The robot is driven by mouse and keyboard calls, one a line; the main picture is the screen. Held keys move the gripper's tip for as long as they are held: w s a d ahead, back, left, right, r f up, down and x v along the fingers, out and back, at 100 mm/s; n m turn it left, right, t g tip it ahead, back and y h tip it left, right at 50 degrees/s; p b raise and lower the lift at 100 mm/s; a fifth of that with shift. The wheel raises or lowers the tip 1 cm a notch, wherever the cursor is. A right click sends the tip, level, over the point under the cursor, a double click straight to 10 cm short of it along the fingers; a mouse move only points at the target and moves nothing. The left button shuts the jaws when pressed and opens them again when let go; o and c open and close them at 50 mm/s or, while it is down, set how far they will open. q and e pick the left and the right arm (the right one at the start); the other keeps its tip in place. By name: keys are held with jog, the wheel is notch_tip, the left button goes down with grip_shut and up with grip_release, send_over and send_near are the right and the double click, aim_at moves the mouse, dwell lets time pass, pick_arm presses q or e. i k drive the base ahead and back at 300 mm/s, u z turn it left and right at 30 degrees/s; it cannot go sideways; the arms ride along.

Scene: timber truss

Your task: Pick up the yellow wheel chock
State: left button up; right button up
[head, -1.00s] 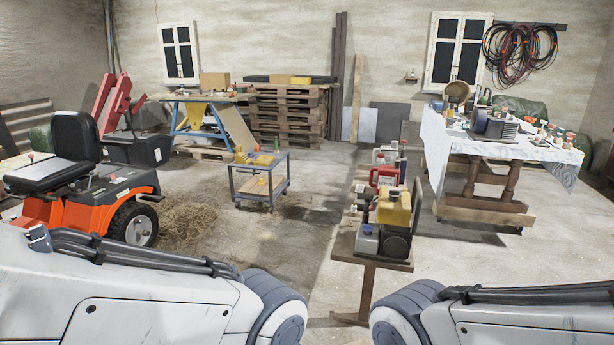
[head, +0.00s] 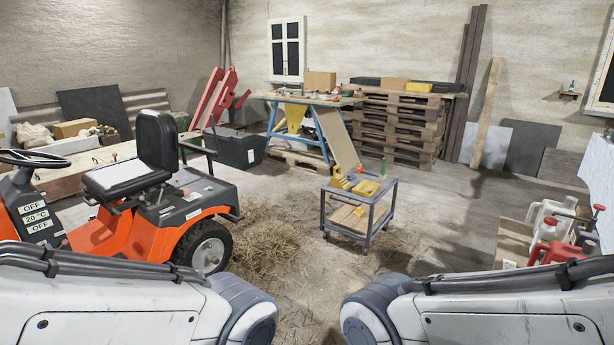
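I cannot tell for sure which yellow thing is the wheel chock. A small yellow object (head: 340,179) and a yellow box-like piece (head: 367,188) sit on top of the grey cart (head: 352,211) in the middle of the head view. A yellow shape (head: 294,117) shows at the blue-legged workbench (head: 318,101) behind it. Yellow items also lie on the pallet stack. Both my arms cross the bottom of the view, far from all of these. Neither gripper shows.
An orange ride-on mower (head: 150,205) stands on the left, with straw (head: 265,240) between it and the cart. The pallet stack (head: 403,125) is at the back. A bench with jugs (head: 550,228) is at the right. Floor right of the cart is clear.

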aim_at(338, 180)
jog(key=u, duration=0.25)
jog(key=i, duration=5.1)
jog(key=z, duration=0.15)
jog(key=i, duration=0.65)
jog(key=z, duration=0.25)
